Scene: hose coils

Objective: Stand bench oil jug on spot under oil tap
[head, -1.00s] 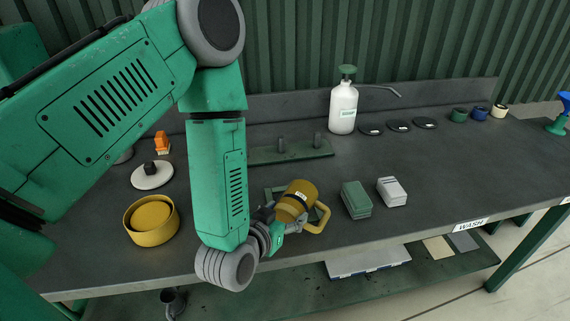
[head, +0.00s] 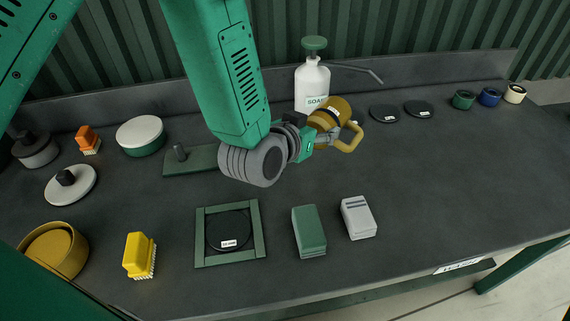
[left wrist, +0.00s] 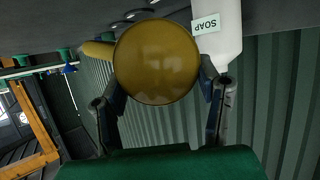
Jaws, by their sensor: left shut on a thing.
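The mustard-yellow jug (head: 331,112) with its looped handle is held above the bench, tilted, in front of the soap bottle. My left gripper (head: 312,136) is shut on it. In the left wrist view the round end of the jug (left wrist: 157,62) sits between the fingers of my left gripper (left wrist: 163,85). Black round spots with labels (head: 384,114) (head: 418,108) lie right of the soap bottle; a third is hidden in the head view. I cannot identify an oil tap. My right gripper is not in view.
The white soap bottle (head: 311,84) has a long spout reaching right. A green square frame (head: 201,238) surrounds a labelled black disc (head: 229,231). Green (head: 309,232) and grey (head: 358,218) blocks, a yellow brush (head: 138,255) and lidded pots stand around. The bench's right middle is clear.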

